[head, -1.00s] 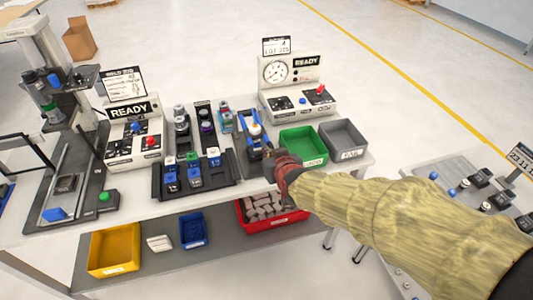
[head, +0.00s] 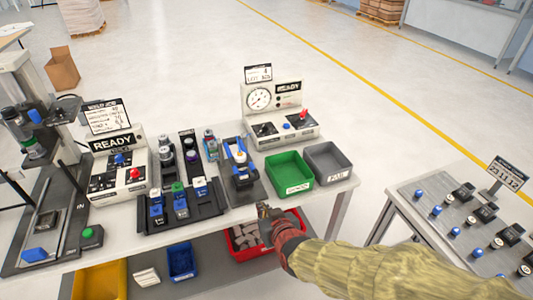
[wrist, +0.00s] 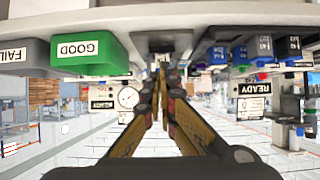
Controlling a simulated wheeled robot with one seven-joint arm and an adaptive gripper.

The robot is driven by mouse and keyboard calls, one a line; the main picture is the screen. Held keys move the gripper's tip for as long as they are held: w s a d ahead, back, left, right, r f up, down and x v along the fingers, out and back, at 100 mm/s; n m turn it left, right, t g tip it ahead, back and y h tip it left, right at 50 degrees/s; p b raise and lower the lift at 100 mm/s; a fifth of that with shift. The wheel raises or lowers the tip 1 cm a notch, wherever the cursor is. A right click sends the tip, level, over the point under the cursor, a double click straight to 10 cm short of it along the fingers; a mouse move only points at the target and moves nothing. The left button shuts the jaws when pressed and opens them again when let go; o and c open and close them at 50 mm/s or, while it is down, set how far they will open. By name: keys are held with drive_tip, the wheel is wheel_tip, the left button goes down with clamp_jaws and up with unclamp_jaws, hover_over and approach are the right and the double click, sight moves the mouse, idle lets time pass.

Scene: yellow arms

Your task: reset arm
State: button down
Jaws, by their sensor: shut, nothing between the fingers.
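My arm, in a yellow-green sleeve, reaches in from the lower right of the head view. My gripper (head: 264,211) is at the table's front edge, over the red bin on the lower shelf. In the wrist view my gripper (wrist: 161,75) has its two fingers together at the tips, with nothing between them. The wrist picture is upside down, with the table edge across its top.
On the white table (head: 335,195) stand a green bin (head: 288,174), a grey bin (head: 327,163), a black tray (head: 208,211) of small parts and two READY stations. The red bin (head: 259,252) sits below. A second table (head: 400,190) stands at right.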

drive_tip(key=s+d+f+g+h, duration=0.1)
drive_tip(key=s+d+f+g, duration=0.15)
drive_tip(key=s, duration=0.25)
drive_tip(key=s+d+f+g, duration=0.1)
drive_tip(key=s+f+g, duration=0.2)
drive_tip(key=s, duration=0.2)
drive_tip(key=s+d+r+m+h, duration=0.1)
drive_tip(key=s+d+r+m, duration=0.1)
drive_tip(key=s+d+r, duration=0.3)
drive_tip(key=s+d+r+m+h, duration=0.2)
drive_tip(key=s+d+r, duration=0.4)
drive_tip(key=d+r, duration=0.7)
drive_tip(key=shift+d, duration=0.4)
drive_tip(key=c, duration=2.4)
unclamp_jaws()
drive_tip(key=shift+r, duration=0.15)
